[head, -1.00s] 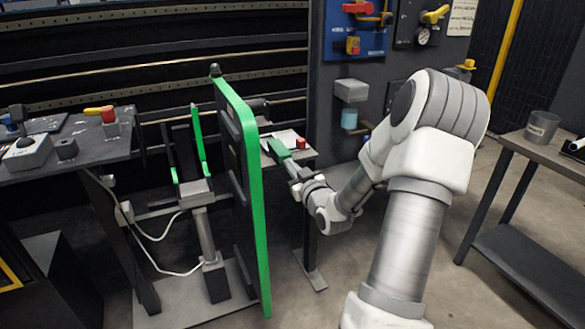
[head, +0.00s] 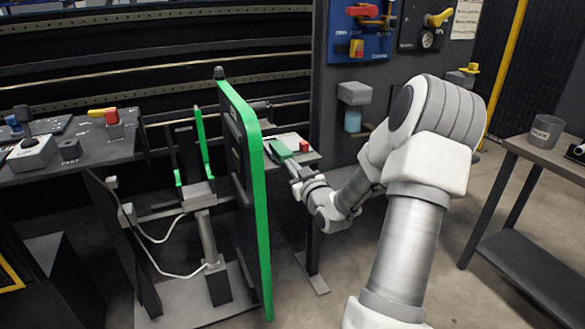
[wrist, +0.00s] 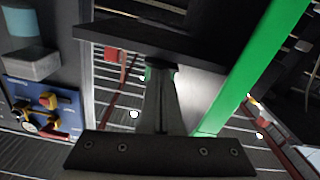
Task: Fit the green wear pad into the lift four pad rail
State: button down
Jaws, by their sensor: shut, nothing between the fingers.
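My gripper (head: 290,165) is low beside the green-edged panel, at the small shelf. In the wrist view its fingers (wrist: 160,75) are together, with a trace of green at the tips. A small green block (head: 281,151), perhaps the wear pad, shows at the gripper's end in the head view; I cannot tell whether it touches the fingers. A tall dark panel with a green edge (head: 256,200) stands just left of the gripper; its green edge also crosses the wrist view (wrist: 255,70). I cannot make out which part is the lift four pad rail.
A stand with upright green strips (head: 203,140) is left of the panel. The small shelf holds a red item (head: 304,145). A control bench (head: 100,150) is at left. A table (head: 545,155) with a grey cup (head: 544,131) is at right. Open floor lies between.

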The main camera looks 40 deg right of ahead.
aim_at(284, 157)
jog(key=shift+b+x, duration=0.9)
jog(key=shift+x, duration=2)
jog(key=shift+s, duration=0.1)
jog(key=p+v, duration=0.2)
jog(key=v, duration=1.8)
jog(key=shift+a+r, duration=0.1)
